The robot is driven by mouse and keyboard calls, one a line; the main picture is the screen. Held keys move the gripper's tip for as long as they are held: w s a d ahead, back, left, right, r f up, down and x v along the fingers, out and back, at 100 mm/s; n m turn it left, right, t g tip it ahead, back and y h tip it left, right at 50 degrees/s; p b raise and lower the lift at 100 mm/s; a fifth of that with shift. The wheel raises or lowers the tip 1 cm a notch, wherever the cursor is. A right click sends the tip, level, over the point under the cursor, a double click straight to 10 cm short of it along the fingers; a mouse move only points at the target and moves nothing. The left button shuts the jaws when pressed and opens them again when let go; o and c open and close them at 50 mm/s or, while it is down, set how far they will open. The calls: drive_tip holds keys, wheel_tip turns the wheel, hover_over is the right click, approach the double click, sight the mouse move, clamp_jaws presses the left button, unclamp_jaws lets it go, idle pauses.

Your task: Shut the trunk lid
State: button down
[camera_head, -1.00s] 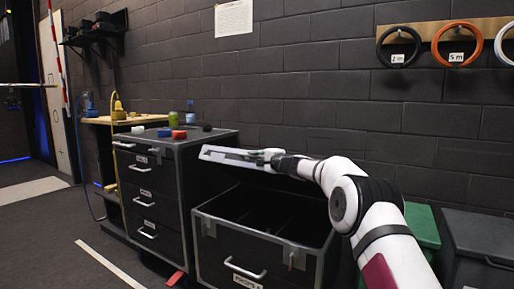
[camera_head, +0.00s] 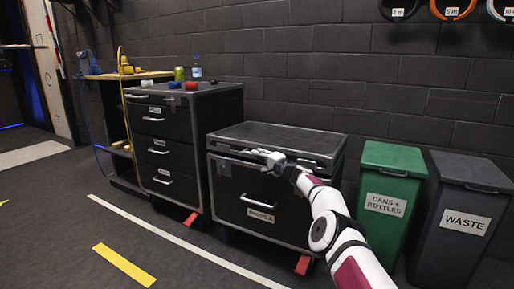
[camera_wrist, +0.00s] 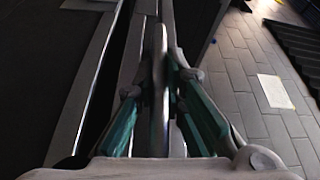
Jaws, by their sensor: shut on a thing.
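The trunk (camera_head: 240,188) is a black case with metal edges and a front handle. Its lid (camera_head: 290,136) lies flat and low over the box, and the inside is hidden. A thin gap may remain along the front edge; I cannot tell whether the lid is fully seated. My gripper (camera_head: 268,157) is at the lid's front edge. In the wrist view my gripper (camera_wrist: 160,80) has its teal-backed fingers on both sides of a narrow grey edge of the lid (camera_wrist: 158,112), shut on it.
A green bin (camera_head: 386,205) and a grey waste bin (camera_head: 462,220) stand to the right. The floor in front is clear.

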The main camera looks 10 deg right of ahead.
drive_tip(key=shift+n, duration=0.6)
drive_tip(key=shift+s+a+f+b, duration=0.1)
drive_tip(key=shift+a+f+b, duration=0.1)
drive_tip(key=shift+f, duration=0.45)
drive_tip(key=shift+s+a+f+b, duration=0.15)
drive_tip(key=shift+f, duration=0.5)
drive_tip(key=shift+s+a+f+b, duration=0.1)
drive_tip(key=shift+a+f+b, duration=0.1)
drive_tip(key=shift+f, duration=0.6)
drive_tip(key=c, duration=1.7)
unclamp_jaws()
drive_tip(key=shift+o, duration=0.2)
drive_tip(key=shift+d, duration=0.15)
drive_tip(key=shift+d+r, duration=0.2)
drive_tip(key=shift+d, duration=0.05)
drive_tip(key=v, duration=0.7)
drive_tip(key=shift+s+f, duration=0.15)
drive_tip(key=shift+s, duration=0.05)
